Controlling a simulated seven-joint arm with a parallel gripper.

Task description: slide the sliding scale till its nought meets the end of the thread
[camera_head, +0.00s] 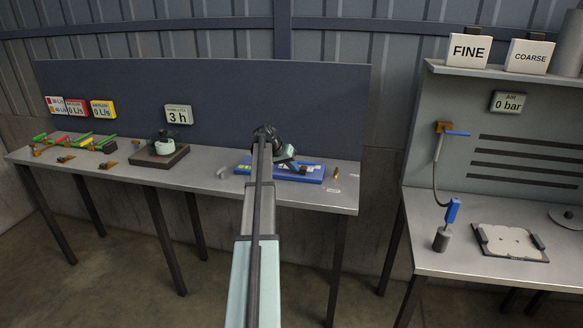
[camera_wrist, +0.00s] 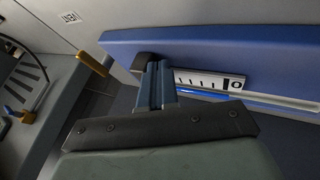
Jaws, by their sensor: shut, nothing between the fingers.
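The blue board (camera_head: 312,178) lies on the bench in the head view, partly covered by my arm. In the wrist view the same blue board (camera_wrist: 270,58) carries a white scale (camera_wrist: 208,82) with black marks and a nought near its right end. Just below it runs a pale strip with a bright blue line (camera_wrist: 200,93), which looks like the thread; its end appears close to the nought, but I cannot tell if they meet. My gripper (camera_wrist: 155,80) is shut and empty, its fingers beside the scale's left end. It also shows over the board in the head view (camera_head: 296,165).
A dark knob-like piece (camera_wrist: 143,62) is at the board's edge beside my fingertips. A brass piece (camera_head: 335,174) stands right of the board. A pot on a dark block (camera_head: 160,154) stands to the left. A second bench (camera_head: 490,265) is at the right, across a gap.

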